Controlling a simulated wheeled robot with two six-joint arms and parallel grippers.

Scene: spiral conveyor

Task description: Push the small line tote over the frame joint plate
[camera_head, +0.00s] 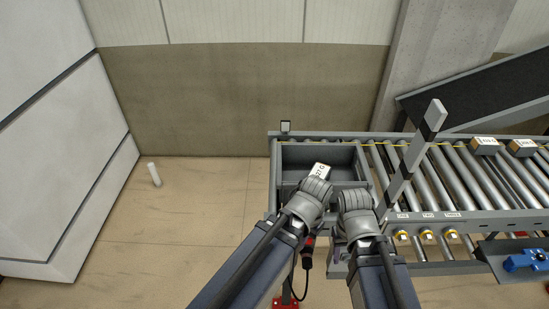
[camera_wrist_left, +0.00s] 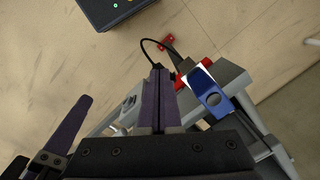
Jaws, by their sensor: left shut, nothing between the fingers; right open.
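A grey open tote or box-like bay (camera_head: 294,155) sits at the left end of the roller conveyor; I take it for the small line tote. A white block with dark print (camera_head: 320,170) shows in it, just beyond my left gripper (camera_head: 310,196). In the left wrist view my left gripper (camera_wrist_left: 159,72) has its fingers together, with nothing between them. My right gripper (camera_head: 357,203) is close beside it at the conveyor's near side, pointing down, its fingertips hidden. I take it as open. I cannot make out the frame joint plate.
A striped grey post (camera_head: 418,145) stands right of my grippers. Rollers (camera_head: 487,182) run rightward, with labelled boxes (camera_head: 484,146) at the back. A red-and-black device (camera_head: 308,246) hangs on a cable below the left end. The floor (camera_head: 180,220) at left is mostly clear.

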